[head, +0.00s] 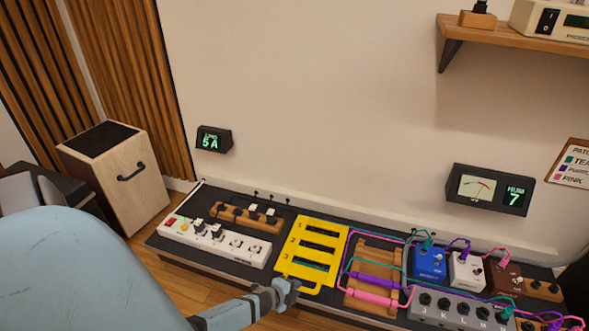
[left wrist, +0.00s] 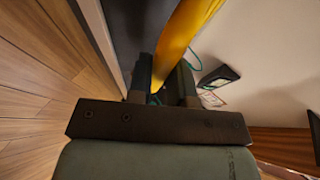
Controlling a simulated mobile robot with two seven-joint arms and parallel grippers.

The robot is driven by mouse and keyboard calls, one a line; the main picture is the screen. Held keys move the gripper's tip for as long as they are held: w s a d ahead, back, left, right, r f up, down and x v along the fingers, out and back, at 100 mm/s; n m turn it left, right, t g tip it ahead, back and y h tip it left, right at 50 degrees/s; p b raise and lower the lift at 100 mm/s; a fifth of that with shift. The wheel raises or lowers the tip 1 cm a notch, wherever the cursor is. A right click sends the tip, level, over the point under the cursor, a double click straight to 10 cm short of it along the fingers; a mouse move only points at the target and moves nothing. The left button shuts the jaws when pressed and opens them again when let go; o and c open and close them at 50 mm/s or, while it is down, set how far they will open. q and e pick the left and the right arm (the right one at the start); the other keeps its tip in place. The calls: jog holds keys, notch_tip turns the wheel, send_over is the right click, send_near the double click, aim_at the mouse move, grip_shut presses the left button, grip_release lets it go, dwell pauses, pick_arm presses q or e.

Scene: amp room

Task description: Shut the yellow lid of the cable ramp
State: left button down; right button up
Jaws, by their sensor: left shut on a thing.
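The yellow lid (head: 318,232) is a slotted panel marked with numbers, on the dark board in the head view. Its front edge has a yellow handle bar (head: 310,290). My left gripper (head: 286,288) is at the left end of this bar, shut on it. In the left wrist view a yellow bar (left wrist: 182,40) runs up from between the fingers (left wrist: 160,88). Dark gaps and a little teal show through the slots; the ramp body under the lid is mostly hidden. I cannot tell whether the lid lies fully flat. My right gripper is not in view.
A white power strip (head: 215,242) lies left of the lid. To its right are a wooden rack (head: 372,262) with coloured cables, and a blue pedal (head: 430,262), a white pedal (head: 466,270) and a grey switch box (head: 460,310). The wall rises close behind the board.

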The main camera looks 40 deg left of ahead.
pick_arm(q)
jog(key=shift+s+d+f, duration=0.25)
jog(key=shift+s+f, duration=0.4)
jog(key=shift+f, duration=0.2)
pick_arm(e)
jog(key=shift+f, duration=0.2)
pick_arm(q)
jog(key=c, duration=1.1)
grip_release()
jog(key=shift+f, duration=0.2)
jog(key=shift+o, duration=0.2)
jog(key=shift+r, duration=0.1)
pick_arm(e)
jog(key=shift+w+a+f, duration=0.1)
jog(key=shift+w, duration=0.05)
pick_arm(q)
jog(key=p+v, duration=0.6)
jog(key=v, duration=0.7)
jog(key=shift+r, duration=0.55)
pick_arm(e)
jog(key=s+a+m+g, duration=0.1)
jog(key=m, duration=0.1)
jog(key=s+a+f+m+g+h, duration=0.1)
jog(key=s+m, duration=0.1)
pick_arm(q)
jog(key=shift+p, duration=0.3)
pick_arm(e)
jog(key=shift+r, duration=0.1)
